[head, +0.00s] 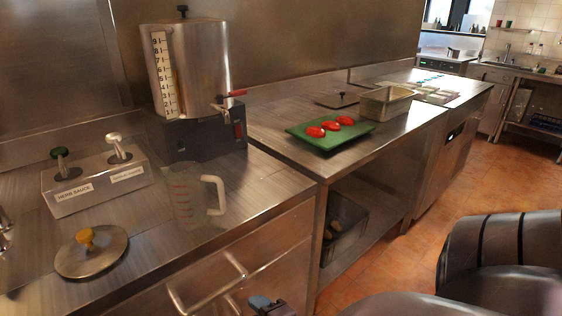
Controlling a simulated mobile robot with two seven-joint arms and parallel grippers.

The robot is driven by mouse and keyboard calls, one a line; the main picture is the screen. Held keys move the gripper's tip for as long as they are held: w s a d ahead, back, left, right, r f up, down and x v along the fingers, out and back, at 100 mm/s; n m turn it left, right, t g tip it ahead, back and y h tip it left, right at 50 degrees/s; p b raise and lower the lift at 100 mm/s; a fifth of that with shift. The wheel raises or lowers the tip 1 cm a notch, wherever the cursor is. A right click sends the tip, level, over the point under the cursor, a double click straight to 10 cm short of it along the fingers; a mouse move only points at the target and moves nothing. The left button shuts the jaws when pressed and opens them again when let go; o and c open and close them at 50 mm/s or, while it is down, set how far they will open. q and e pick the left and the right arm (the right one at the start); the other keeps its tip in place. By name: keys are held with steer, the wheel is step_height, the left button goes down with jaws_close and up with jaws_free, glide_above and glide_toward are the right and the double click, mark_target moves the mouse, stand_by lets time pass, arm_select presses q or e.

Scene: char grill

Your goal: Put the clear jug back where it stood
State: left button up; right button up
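The clear jug (184,200) stands upright on the steel counter, just in front of the dispenser's dark base. It has red measuring marks and a pale handle on its right side. No gripper touches it. A small blue-grey and dark part at the bottom edge looks like the tip of my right gripper (268,305). It is low in front of the counter, apart from the jug, and its fingers are mostly cut off. My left gripper is not in view.
A steel dispenser (190,70) with a red-handled tap stands behind the jug. A sauce pump box (98,185) and a round lid (91,254) with a yellow knob are to the left. A green tray (330,136) with red items lies on the counter further right.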

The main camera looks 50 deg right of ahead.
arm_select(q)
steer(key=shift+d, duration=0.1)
arm_select(e)
steer(key=s+a+f+m+g+y, duration=0.3)
steer(key=s+f+m, duration=0.5)
steer(key=f+m, duration=0.1)
steer(key=shift+s+a+m+g, duration=0.3)
steer(key=shift+m, duration=0.6)
arm_select(q)
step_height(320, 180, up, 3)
steer(key=p, duration=0.4)
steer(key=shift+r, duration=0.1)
arm_select(e)
step_height(320, 180, up, 3)
steer(key=shift+d+r, duration=0.1)
steer(key=shift+d, duration=0.05)
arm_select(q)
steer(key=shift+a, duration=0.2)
arm_select(e)
steer(key=shift+w+r, duration=0.1)
steer(key=shift+w, duration=0.05)
